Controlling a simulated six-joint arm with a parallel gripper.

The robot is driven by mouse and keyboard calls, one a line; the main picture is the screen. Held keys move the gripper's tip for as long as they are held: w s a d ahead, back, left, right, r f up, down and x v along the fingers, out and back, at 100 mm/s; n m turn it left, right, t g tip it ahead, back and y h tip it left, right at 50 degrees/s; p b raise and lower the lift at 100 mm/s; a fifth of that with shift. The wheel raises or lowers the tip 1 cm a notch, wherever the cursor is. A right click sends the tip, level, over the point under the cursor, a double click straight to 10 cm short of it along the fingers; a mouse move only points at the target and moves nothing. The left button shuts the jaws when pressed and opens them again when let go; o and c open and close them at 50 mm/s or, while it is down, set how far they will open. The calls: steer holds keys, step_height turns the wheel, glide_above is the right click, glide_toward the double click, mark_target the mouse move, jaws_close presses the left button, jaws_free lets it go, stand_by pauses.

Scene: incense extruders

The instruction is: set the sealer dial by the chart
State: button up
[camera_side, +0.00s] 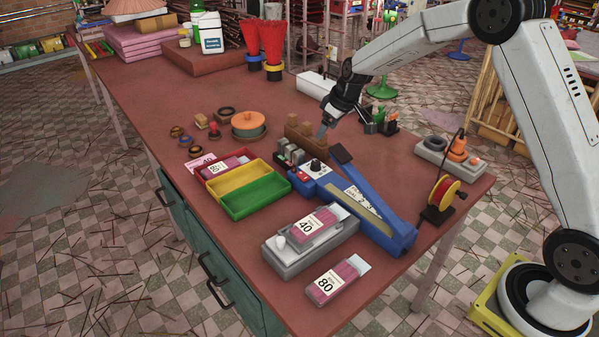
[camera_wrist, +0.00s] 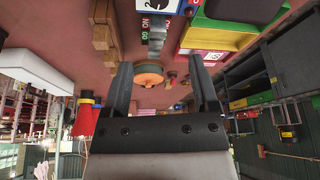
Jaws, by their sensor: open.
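The blue sealer (camera_side: 385,228) lies at the right front of the table, its long body slanting toward the near edge. A black dial knob (camera_side: 316,165) stands on a white face at its far end, with a red part beside it. The dial's setting is too small to read. A white printed label (camera_side: 360,197) lies along the sealer; I cannot tell whether it is the chart. My gripper (camera_side: 322,131) is open and empty, above the table just beyond the dial end. In the wrist view, its two dark fingers (camera_wrist: 162,85) are apart, with part of the sealer's panel (camera_wrist: 153,5) at the top edge.
A wooden block (camera_side: 298,131) stands close to my gripper. A red, yellow and green tray (camera_side: 254,197) lies left of the sealer. A grey box (camera_side: 283,262) bears a packet marked 40; a packet marked 80 (camera_side: 330,287) lies nearer.

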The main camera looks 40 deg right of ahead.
steer(key=d+n+y, duration=0.1)
steer(key=n+y, duration=0.1)
steer(key=n, duration=0.3)
glide_toward(316, 162)
steer(key=w+f, duration=0.1)
steer(key=shift+a+f+g, duration=0.2)
steer(key=shift+g, duration=0.1)
steer(key=shift+x, duration=3.85)
jaws_close()
